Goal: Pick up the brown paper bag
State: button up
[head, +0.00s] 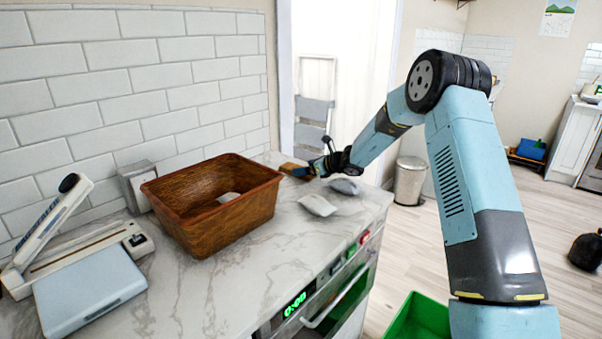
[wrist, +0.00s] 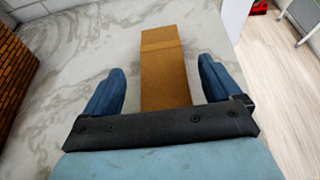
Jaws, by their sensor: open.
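The brown paper bag (wrist: 164,70) lies on the marble counter in the wrist view, between the two blue fingers of my gripper (wrist: 163,85). My gripper is open, with a gap on each side of the bag. The near end of the bag is hidden behind the dark gripper bar. In the head view the bag (head: 294,169) shows as a small brown shape at the far end of the counter, just left of my gripper (head: 314,168). My gripper partly covers it there.
A brown wicker basket (head: 220,225) stands on the counter (head: 285,240), left of the bag. Two pale packets, one white (head: 318,205) and one grey (head: 344,187), lie nearer the front edge. A vacuum sealer (head: 85,255) is at left. A green bin (head: 418,318) stands below.

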jog(key=x, duration=0.4)
jog(key=shift+f, duration=0.15)
jog(key=c, duration=1)
